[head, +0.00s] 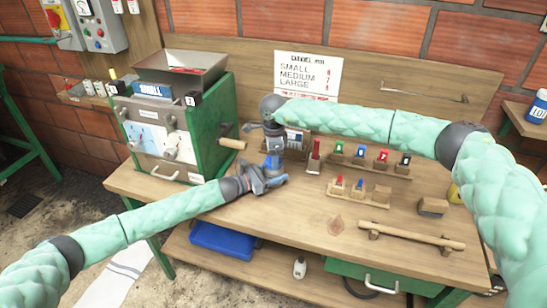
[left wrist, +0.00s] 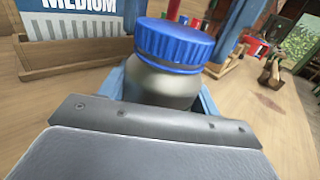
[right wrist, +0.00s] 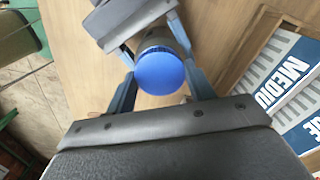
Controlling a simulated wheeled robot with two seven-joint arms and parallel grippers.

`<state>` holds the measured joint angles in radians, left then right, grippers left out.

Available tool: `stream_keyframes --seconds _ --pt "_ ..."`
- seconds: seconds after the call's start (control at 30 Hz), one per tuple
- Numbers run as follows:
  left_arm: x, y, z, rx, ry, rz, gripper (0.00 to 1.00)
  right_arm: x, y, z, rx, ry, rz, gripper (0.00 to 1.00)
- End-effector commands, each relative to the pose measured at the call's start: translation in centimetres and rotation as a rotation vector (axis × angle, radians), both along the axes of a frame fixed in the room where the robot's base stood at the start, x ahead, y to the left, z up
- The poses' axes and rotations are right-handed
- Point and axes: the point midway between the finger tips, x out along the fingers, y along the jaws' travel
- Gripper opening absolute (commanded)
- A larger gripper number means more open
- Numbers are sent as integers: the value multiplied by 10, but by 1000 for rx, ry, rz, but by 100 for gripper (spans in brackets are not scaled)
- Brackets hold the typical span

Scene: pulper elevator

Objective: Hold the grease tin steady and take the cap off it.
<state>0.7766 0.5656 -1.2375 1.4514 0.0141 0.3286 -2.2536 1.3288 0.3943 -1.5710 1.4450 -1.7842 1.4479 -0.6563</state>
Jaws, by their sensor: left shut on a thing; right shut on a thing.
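The grease tin (left wrist: 165,85) is a metallic grey tin with a ribbed blue cap (left wrist: 175,42) on its top. It stands upright above the bench. My left gripper (head: 272,178) is shut around the tin's body from the side. My right gripper (head: 272,148) comes from above, with one finger on each side of the cap, and is shut on it. The cap's round top also shows between the right fingers in the right wrist view (right wrist: 160,72). In the head view the grippers mostly hide the tin.
The green pulper machine (head: 180,120) stands left of the grippers. Wooden racks with small coloured items (head: 370,165) stand to the right. The bench front (head: 280,210) is clear.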

Motion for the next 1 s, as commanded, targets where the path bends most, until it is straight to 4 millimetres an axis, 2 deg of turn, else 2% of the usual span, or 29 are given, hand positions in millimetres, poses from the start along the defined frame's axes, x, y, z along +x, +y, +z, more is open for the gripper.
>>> stream_keyframes --seconds 1.0 --pt "-4 -3 -1 -2 -1 -8 0 3 -2 3 -8 -8 1406 26"
